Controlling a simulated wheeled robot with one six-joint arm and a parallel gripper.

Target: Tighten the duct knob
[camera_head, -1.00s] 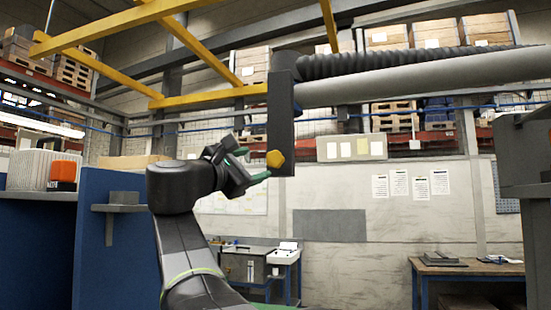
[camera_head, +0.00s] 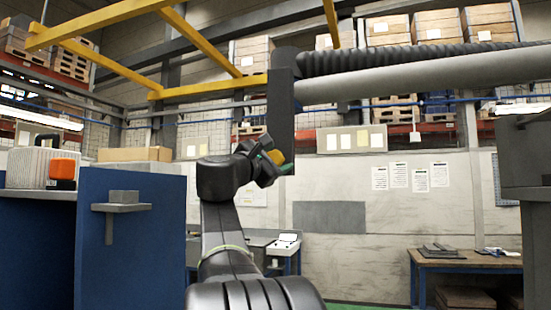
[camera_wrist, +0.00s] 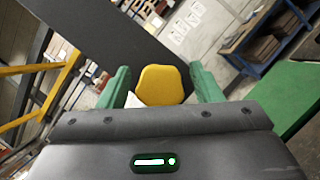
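The yellow duct knob (camera_head: 278,157) sits low on the dark upright plate (camera_head: 281,110) at the end of the duct arm (camera_head: 420,78). In the head view my gripper partly covers it. My gripper (camera_head: 272,163) is at the knob, reaching in from the left. In the wrist view the knob (camera_wrist: 161,84) lies between the two green fingers of my gripper (camera_wrist: 160,86), with a gap visible on each side. The fingers are open. I cannot tell how deep the knob sits between them.
A blue partition (camera_head: 130,230) with a small grey shelf (camera_head: 122,205) stands at the left. A workbench (camera_head: 465,264) stands at the back right. Yellow overhead beams (camera_head: 105,22) cross the upper left.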

